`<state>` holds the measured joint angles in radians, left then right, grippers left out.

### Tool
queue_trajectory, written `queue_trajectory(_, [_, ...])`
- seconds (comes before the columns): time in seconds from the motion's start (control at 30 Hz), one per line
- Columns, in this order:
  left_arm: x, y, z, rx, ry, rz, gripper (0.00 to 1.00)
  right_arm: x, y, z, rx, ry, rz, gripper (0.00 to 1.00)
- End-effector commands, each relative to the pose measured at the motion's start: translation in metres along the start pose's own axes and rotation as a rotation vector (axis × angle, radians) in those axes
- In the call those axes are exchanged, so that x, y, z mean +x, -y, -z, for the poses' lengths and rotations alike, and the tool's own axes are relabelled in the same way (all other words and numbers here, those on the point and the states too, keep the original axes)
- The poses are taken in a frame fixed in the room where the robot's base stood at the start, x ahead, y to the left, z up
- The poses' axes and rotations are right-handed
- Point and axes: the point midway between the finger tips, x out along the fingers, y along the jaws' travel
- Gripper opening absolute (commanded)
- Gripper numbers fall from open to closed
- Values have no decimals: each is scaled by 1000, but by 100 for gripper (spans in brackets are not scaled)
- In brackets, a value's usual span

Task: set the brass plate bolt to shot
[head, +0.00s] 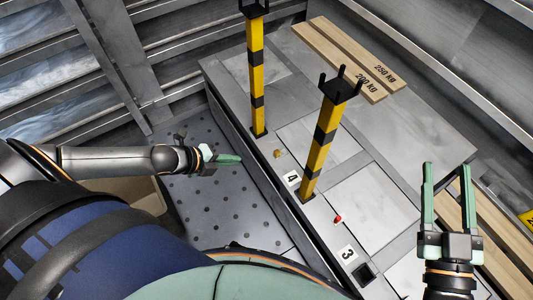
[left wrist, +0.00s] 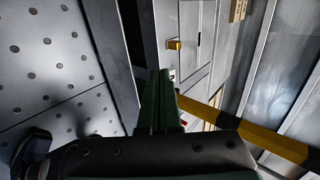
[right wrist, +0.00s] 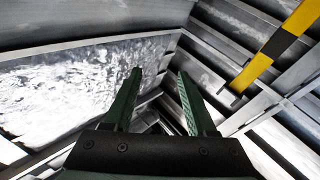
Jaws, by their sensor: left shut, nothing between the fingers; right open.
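A small brass piece, which looks like the plate bolt (head: 277,153), sits on the grey plated surface near its left edge, between the two striped posts. It also shows in the left wrist view (left wrist: 174,44), beyond the fingers. Its exact setting is too small to tell. My left gripper (head: 238,158) is shut and empty, to the left of the brass piece and apart from it, over the perforated floor side. In the left wrist view its green fingers (left wrist: 160,75) are together. My right gripper (head: 446,168) is open and empty at the right, far from the brass piece.
Two yellow-and-black posts (head: 256,75) (head: 318,150) stand upright by the brass piece. Wooden planks (head: 345,60) lie at the back. Perforated floor (head: 205,205) is clear at left.

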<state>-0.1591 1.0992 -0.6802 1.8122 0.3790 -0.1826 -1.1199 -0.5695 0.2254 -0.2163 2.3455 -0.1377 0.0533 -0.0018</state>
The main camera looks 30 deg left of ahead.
Motion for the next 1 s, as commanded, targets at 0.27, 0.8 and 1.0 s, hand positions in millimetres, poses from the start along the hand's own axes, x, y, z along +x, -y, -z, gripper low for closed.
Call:
queue_trajectory(0.27, [4,0,0,-3,1,1,0,0,0,5,-7,-24,0,57])
queue_trajectory(0.8, [47,-1,0,-5,1,2,0,-17,2,110,-135,-467,19,57])
queue_trajectory(1.0, [86,-2,1,-5,0,5,0,-36,10,130,-165,-620,38,57])
